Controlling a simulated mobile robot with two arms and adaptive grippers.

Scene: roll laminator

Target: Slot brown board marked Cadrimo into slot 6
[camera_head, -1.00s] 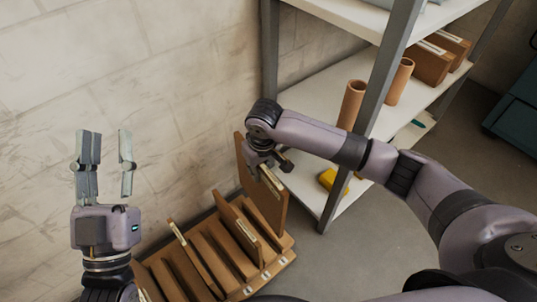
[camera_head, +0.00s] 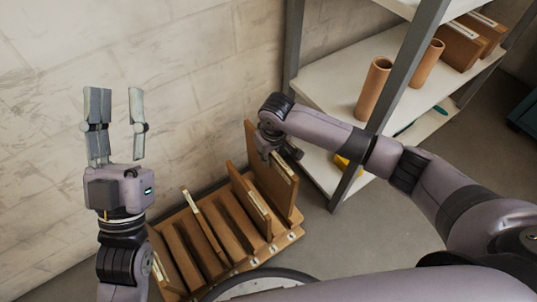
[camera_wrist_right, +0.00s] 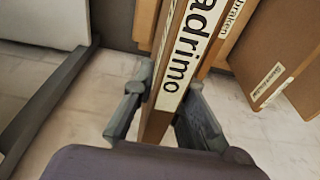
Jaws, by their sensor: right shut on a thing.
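The brown board marked "adrimo" (camera_wrist_right: 178,75), its first letter cut off, stands upright in my right gripper (camera_wrist_right: 160,105). In the head view this tall board (camera_head: 262,160) stands at the right end of the wooden slotted rack (camera_head: 240,262). My right gripper (camera_head: 278,158) is shut on its upper edge. The board's lower edge is hidden, so I cannot tell how deep it sits. My left gripper (camera_head: 117,125) is open and empty, pointing up left of the rack.
Boards stand in the rack, including one marked "braken" (camera_wrist_right: 237,22) close beside the held board. A metal shelf (camera_head: 340,85) with brown tubes (camera_head: 373,88) and more boards (camera_head: 460,45) stands to the right. Its post (camera_head: 410,60) is near my right arm. The wall is behind the rack.

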